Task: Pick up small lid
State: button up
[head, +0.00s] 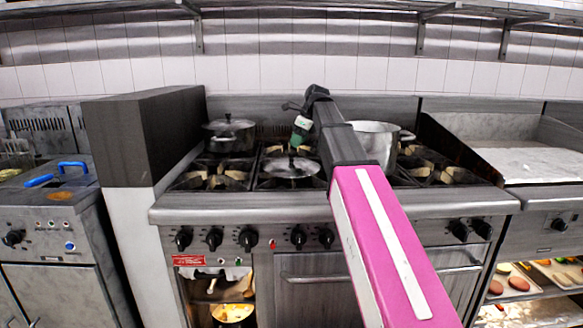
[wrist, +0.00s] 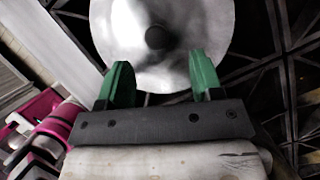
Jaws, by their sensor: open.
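The small lid (head: 291,167) is a round, shiny metal lid lying on the front middle burner of the stove. In the wrist view the lid (wrist: 185,72) fills the top middle, with its dark round knob (wrist: 157,38) facing up. My gripper (head: 297,142) is above the lid, pointing down. In the wrist view its two green fingers (wrist: 160,75) are spread apart with nothing between them. The knob shows just beyond the fingertips, roughly centred between them. The lid's upper edge is cut off in the wrist view.
A dark lidded pot (head: 229,135) stands on the back left burner. A large silver pot (head: 375,140) stands behind my arm on the right. A tall dark block (head: 145,135) borders the stove's left side. A flat griddle (head: 535,160) is on the right.

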aim_at(292, 153)
jog(key=shift+a+x, duration=0.1)
jog(key=shift+x, duration=1.55)
jog(key=shift+a+x, duration=0.15)
jog(key=shift+x, duration=1.5)
jog(key=shift+s+r, duration=0.1)
grip_shut()
